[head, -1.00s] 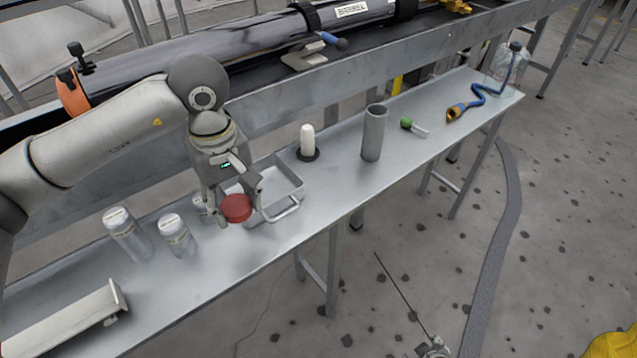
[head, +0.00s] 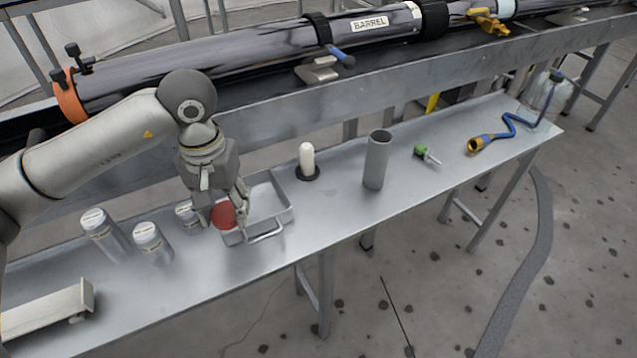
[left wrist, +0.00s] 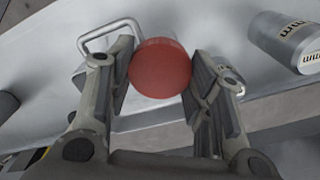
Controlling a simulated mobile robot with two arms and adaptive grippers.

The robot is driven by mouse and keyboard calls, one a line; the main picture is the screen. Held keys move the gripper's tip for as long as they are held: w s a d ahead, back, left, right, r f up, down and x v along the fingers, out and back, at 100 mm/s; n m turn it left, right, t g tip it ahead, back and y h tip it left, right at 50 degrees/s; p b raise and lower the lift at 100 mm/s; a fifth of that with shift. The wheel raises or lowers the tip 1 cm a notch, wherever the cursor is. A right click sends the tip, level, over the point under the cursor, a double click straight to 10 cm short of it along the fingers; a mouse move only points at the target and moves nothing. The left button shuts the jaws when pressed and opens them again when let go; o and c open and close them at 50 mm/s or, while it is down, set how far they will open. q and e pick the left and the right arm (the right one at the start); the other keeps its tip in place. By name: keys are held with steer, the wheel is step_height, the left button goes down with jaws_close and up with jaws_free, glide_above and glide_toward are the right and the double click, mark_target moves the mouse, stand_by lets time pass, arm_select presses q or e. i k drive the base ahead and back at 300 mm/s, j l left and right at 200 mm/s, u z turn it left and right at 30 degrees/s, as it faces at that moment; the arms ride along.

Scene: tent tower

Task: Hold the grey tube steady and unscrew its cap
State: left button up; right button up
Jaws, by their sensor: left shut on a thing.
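The grey tube (head: 377,160) stands upright on the metal bench, right of the middle in the head view. Its top looks open, with no cap on it, and no gripper touches it. My left gripper (head: 222,212) is well to its left, shut on a round red cap (head: 222,216). The cap also shows between both fingers in the left wrist view (left wrist: 160,68). It is held at the left end of a shallow metal tray (head: 285,213); whether it touches the tray I cannot tell. My right gripper is not in view.
Several silver labelled canisters (head: 153,245) stand left of the tray. A white peg on a dark base (head: 307,160), a small green-ended tool (head: 421,150) and a blue strap with a yellow end (head: 508,126) are on the bench (head: 335,215). A long dark barrel (head: 230,60) lies behind.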

mark_target(380, 141)
steer(key=i+l+u, duration=0.15)
steer(key=l, duration=0.15)
steer(key=i+l+u, duration=0.1)
steer(key=l, duration=0.25)
steer(key=i+l+u, duration=0.15)
steer(key=l, duration=0.15)
steer(key=l+u, duration=0.1)
steer(key=l, duration=0.25)
steer(key=i, duration=0.05)
